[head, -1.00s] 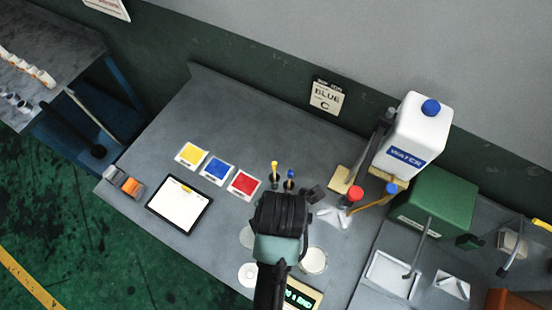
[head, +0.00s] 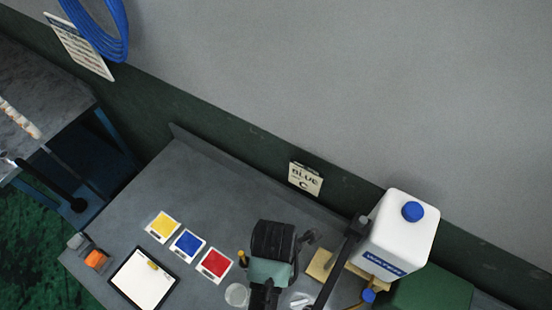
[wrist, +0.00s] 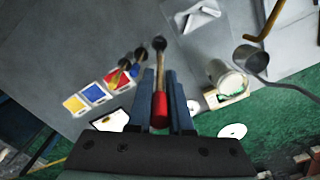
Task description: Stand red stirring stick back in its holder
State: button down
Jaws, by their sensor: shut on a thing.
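In the wrist view my gripper (wrist: 159,74) is shut on the red stirring stick (wrist: 159,112). A yellow stick (wrist: 122,66) and a blue stick (wrist: 139,56) stand just left of the fingers, apart from the held stick. The holder cannot be made out clearly. In the head view the yellow stick (head: 243,257) shows at the left edge of my arm's end, which hides my fingers and the held stick.
Yellow (head: 162,226), blue (head: 187,243) and red (head: 215,263) cards lie on the grey bench left of my arm, with a clipboard (head: 145,277) nearer. A white water tank (head: 402,234) stands at right. The bench behind the cards is clear.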

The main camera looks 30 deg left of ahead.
notch_tip(320, 180, down, 4)
jog(key=shift+f, duration=0.2)
jog(key=shift+w+f+b, duration=0.15)
jog(key=shift+f+b, duration=1.95)
jog(key=shift+f, duration=1.35)
jog(key=c, duration=0.8)
grip_release()
jog(key=shift+o, duration=0.2)
jog(key=shift+r, duration=0.1)
notch_tip(320, 180, up, 13)
jog(key=shift+f+b, duration=0.1)
jog(key=shift+b, duration=0.35)
